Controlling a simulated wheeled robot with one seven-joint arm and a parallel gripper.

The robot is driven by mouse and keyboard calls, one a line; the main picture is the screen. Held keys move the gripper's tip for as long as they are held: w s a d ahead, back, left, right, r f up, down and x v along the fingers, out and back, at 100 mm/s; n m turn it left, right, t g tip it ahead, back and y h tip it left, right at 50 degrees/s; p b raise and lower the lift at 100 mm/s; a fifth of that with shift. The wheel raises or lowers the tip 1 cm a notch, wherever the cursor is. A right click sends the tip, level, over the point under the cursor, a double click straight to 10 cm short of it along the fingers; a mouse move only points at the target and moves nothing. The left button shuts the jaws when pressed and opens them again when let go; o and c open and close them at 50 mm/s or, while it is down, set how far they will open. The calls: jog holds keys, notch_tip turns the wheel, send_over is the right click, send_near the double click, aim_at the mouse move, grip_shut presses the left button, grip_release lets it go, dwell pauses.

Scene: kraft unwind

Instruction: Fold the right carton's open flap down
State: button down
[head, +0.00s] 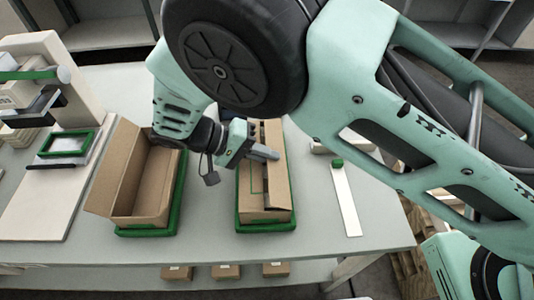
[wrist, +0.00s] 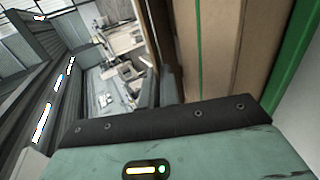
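The right carton (head: 262,201) is a brown box on a green-edged base (head: 266,228) in the middle of the table. The wrist view shows brown carton panels (wrist: 235,50) close up at the right. My gripper's fingers are mostly hidden, so their opening is unclear. I see nothing clearly held.
An open, empty-looking carton (head: 142,190) stands to the left on another green base (head: 148,232), its left flap leaning outward. A white strip with a green knob (head: 345,200) lies to the right. A beige machine (head: 55,120) stands far left. The table front (head: 205,228) is clear between cartons.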

jog(key=c, duration=1.6)
grip_release()
jog(key=shift+c, duration=0.2)
